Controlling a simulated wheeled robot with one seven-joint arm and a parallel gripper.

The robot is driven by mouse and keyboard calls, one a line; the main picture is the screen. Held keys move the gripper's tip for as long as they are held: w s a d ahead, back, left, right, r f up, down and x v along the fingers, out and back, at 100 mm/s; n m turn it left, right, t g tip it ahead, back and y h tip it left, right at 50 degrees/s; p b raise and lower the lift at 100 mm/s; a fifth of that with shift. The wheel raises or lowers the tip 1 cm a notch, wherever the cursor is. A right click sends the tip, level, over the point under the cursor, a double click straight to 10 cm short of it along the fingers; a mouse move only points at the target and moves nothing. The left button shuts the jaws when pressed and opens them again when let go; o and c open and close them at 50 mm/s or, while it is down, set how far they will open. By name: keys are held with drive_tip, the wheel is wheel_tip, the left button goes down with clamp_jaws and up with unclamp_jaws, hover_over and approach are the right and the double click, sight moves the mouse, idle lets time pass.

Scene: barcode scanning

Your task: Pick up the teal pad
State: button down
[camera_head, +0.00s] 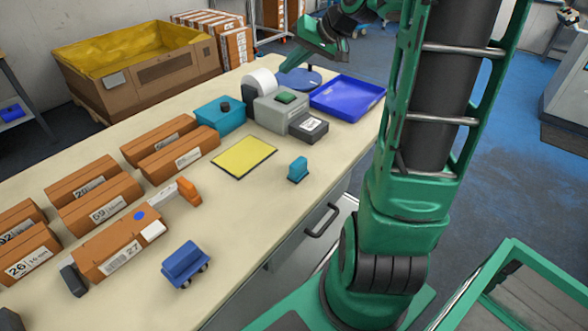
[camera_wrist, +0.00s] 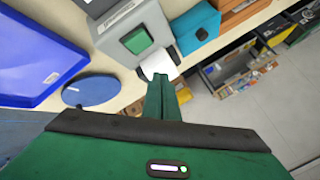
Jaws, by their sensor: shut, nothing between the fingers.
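Two teal things are in the head view, and I cannot tell for sure which is the pad. A small teal block (camera_head: 298,169) stands alone near the table's front edge, right of a yellow sheet. A larger teal box (camera_head: 213,114) with a black knob lies left of the label printer; it also shows at the top of the wrist view (camera_wrist: 195,27). My gripper (camera_wrist: 163,92) is shut and empty, pointing towards the printer. In the head view my gripper (camera_head: 288,67) is at the far end of the table, away from both teal things.
The grey printer (camera_head: 268,112) with a white roll (camera_head: 261,81), a blue tray (camera_head: 349,97) and a blue disc (camera_head: 300,81) crowd the far end. Several brown boxes line the left side. A yellow sheet (camera_head: 244,157) lies flat. Bare table surrounds the small teal block.

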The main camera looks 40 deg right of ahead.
idle(0.4)
drive_tip(key=c, duration=1.9)
unclamp_jaws()
drive_tip(key=o, duration=0.4)
drive_tip(key=shift+s+a+f+n, duration=0.2)
drive_tip(key=shift+s+a+n, duration=0.05)
drive_tip(key=shift+n, duration=0.25)
drive_tip(key=s+a+f+n+g+y, duration=0.1)
drive_tip(key=s+a+f+n+g, duration=0.35)
drive_tip(key=s+n, duration=0.55)
drive_tip(key=n+g, duration=0.5)
drive_tip(key=n, duration=1)
approach(298, 161)
drive_tip(key=x, duration=0.4)
drive_tip(key=shift+w+a+f, duration=0.2)
drive_tip(key=shift+w+f, duration=0.1)
drive_tip(key=shift+f, duration=0.1)
drive_tip(key=shift+s+x, duration=0.15)
drive_tip(key=shift+x, duration=1.2)
drive_tip(key=shift+s+x, duration=0.15)
drive_tip(key=shift+x, duration=1.25)
